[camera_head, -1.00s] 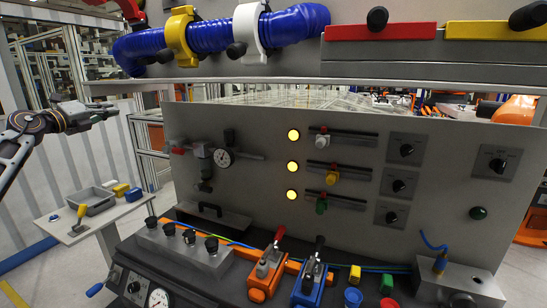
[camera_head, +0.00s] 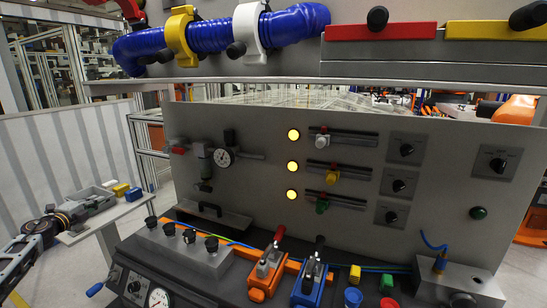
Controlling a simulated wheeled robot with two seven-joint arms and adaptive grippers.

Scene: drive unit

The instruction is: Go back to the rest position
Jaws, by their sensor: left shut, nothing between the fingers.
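My left arm comes in low at the left edge. Its dark left gripper (camera_head: 103,203) is in front of the small side table, overlapping the grey tray there in the picture. The fingers are shut with nothing between them. My right gripper is out of view. The drive unit's grey panel (camera_head: 270,185) stands upright to the right of the left gripper, clear of it. Three round yellow lamps (camera_head: 292,167) are lit on it.
The side table (camera_head: 80,237) carries yellow and blue blocks (camera_head: 126,191). The console below the panel bears black knobs (camera_head: 189,236), an orange lever unit (camera_head: 265,275) and a blue one (camera_head: 310,284). A blue hose (camera_head: 210,36) hangs above. Space before the striped wall (camera_head: 60,150) is free.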

